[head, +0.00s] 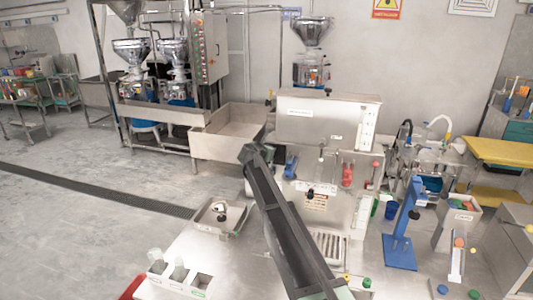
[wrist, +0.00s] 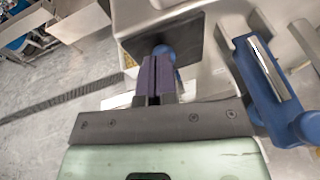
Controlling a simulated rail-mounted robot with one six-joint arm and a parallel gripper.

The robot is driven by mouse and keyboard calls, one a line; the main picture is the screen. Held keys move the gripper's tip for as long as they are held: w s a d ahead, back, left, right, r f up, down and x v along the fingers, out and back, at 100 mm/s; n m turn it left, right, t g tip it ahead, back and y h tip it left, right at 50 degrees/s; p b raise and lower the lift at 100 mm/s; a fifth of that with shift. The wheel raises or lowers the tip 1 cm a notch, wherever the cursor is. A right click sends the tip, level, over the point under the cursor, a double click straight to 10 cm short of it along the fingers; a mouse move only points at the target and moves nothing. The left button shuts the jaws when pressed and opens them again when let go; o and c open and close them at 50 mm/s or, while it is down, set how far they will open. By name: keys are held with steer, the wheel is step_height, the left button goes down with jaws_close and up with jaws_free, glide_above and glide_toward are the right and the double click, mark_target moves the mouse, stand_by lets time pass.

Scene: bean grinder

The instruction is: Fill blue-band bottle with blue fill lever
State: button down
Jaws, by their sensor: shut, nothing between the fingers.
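In the head view, a steel filling machine (head: 320,120) stands right of my arm. A blue lever (head: 290,167) is on its left front. A large blue handle (wrist: 262,85) with a pale metal strip fills the right of the wrist view. My gripper (wrist: 156,62) is shut and empty left of that handle, over a dark square plate. A rounded blue part shows just behind the fingertips; I cannot tell whether they touch it. In the head view my arm hides the fingers.
Red levers (head: 347,175) are on the machine's right front. A small tray (head: 218,216) lies left of my arm, and a blue stand (head: 401,240) is at right. A steel bin (head: 228,135) stands behind. Bare steel tabletop lies between the tray and bottles.

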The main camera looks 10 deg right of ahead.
steer(key=shift+w+d+r, duration=0.1)
steer(key=shift+w, duration=0.2)
stand_by(0.4)
